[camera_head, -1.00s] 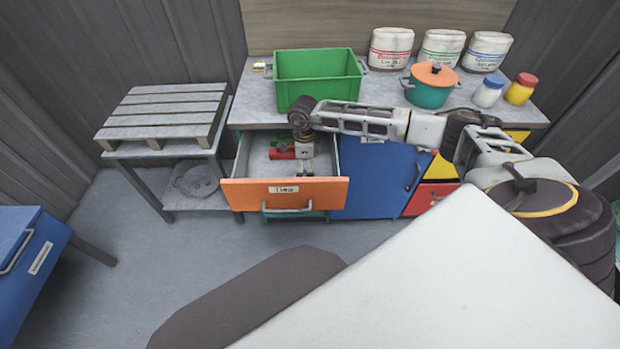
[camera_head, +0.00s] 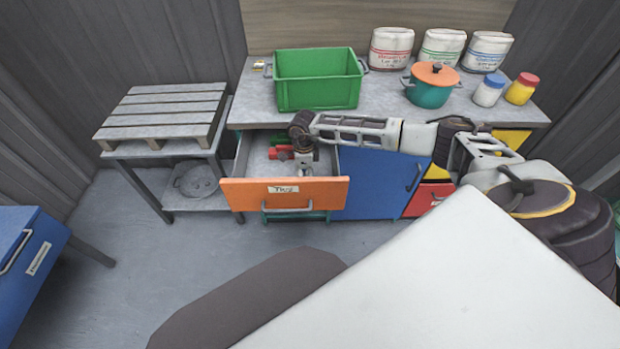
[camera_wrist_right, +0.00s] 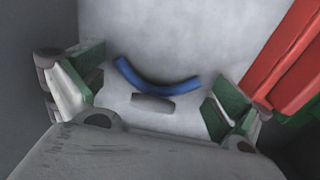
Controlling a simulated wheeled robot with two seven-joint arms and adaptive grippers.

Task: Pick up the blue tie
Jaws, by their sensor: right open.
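The blue tie (camera_wrist_right: 155,80) shows in the right wrist view as a short curved strip on the grey drawer bottom. It lies between and just beyond the two fingers of my right gripper (camera_wrist_right: 158,92), which is open with nothing between its pads. In the head view my right gripper (camera_head: 303,170) reaches down into the open orange-fronted drawer (camera_head: 250,193). The tie cannot be made out in the head view, where the drawer front and gripper hide part of the inside. My left gripper is not in view.
A red object (camera_head: 281,152) lies in the drawer and shows right of my gripper in the wrist view (camera_wrist_right: 290,60). A green crate (camera_head: 318,95) and a teal pot (camera_head: 430,92) stand on the worktop (camera_head: 385,95). Drawer walls close in around my gripper.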

